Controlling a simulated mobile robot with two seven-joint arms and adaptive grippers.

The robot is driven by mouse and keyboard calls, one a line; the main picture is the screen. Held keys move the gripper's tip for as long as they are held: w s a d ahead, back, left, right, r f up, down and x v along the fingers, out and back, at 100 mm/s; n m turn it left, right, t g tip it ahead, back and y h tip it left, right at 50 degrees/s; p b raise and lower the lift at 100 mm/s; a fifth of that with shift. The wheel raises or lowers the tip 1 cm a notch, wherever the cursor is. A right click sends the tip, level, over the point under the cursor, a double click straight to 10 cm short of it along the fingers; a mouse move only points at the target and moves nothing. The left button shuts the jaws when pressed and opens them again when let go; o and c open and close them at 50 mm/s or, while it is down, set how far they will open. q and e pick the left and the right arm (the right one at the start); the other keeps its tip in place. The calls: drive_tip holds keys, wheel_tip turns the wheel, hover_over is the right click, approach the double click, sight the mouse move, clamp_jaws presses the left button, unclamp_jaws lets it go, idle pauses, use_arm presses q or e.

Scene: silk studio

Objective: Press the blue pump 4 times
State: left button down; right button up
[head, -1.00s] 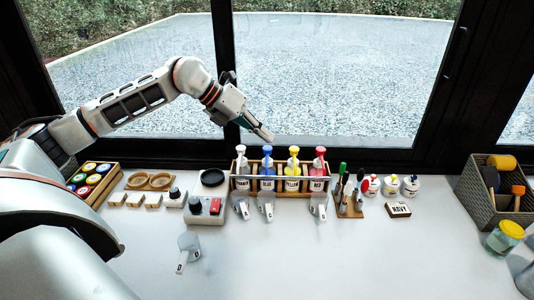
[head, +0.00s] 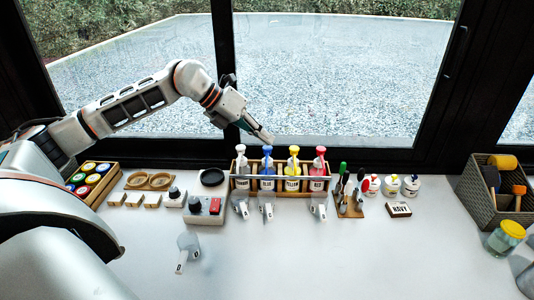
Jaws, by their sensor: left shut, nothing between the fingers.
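The blue pump (head: 267,168) is a bottle with a blue pump head. It stands in a wooden rack (head: 307,194) with white, yellow and red pump bottles. My left gripper (head: 268,138) is shut and empty. Its tips are just above the blue pump head in the head view. I cannot tell whether they touch it. My right gripper is not in view.
The white pump (head: 241,160) and yellow pump (head: 293,168) flank the blue one closely, with the red pump (head: 318,168) further right. Clear cups (head: 266,208) stand in front of the rack. The front table is mostly clear.

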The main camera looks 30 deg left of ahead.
sight(265, 148)
use_arm(q)
drive_tip(key=shift+f, duration=0.15)
idle(0.3)
drive_tip(key=shift+f+b, duration=0.5)
drive_tip(key=shift+f, duration=0.25)
idle(0.5)
drive_tip(key=shift+r+p, duration=1.05)
drive_tip(key=shift+r, duration=0.35)
drive_tip(key=shift+r+p, duration=0.7)
drive_tip(key=shift+r, duration=0.1)
wheel_tip(265, 148, up, 4)
drive_tip(key=p, duration=0.3)
drive_tip(key=shift+r+p, duration=0.15)
drive_tip(key=shift+p, duration=0.2)
